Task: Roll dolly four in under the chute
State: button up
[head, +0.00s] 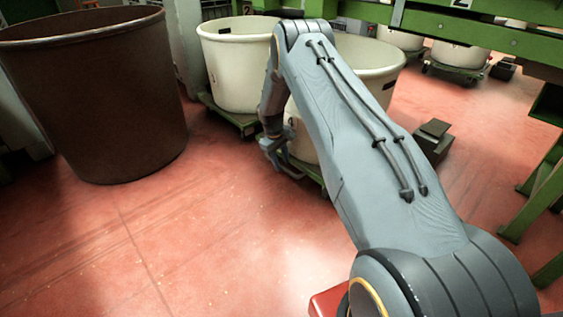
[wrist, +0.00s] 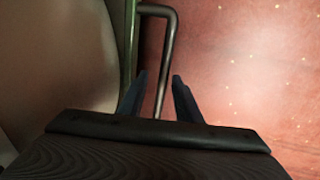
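A cream tub (head: 370,58) stands largely behind my arm, its green dolly (head: 312,171) showing only in part. No dolly number is readable. In the wrist view a grey bent handle bar (wrist: 171,45) comes off a green edge beside a pale tub wall (wrist: 70,50). My gripper (wrist: 158,90) is open, its two fingers apart, with the bar running down between them in the picture. I see no finger pressed on the bar. In the head view my gripper (head: 283,160) is small and dark, low by the dolly's near side.
A second cream tub (head: 238,68) on a green dolly (head: 232,117) stands close at left. A big brown bin (head: 95,100) is further left. Green frame beams (head: 480,38) and legs stand at right. More tubs (head: 458,54) are behind. Red floor (head: 170,240) is clear in front.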

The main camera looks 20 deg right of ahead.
notch_tip(320, 180, up, 8)
jog(key=a+p, duration=0.1)
jog(key=p, duration=0.2)
jog(key=shift+s+a+f+p, duration=0.15)
jog(key=shift+s+p, duration=0.15)
jog(key=shift+a, duration=0.1)
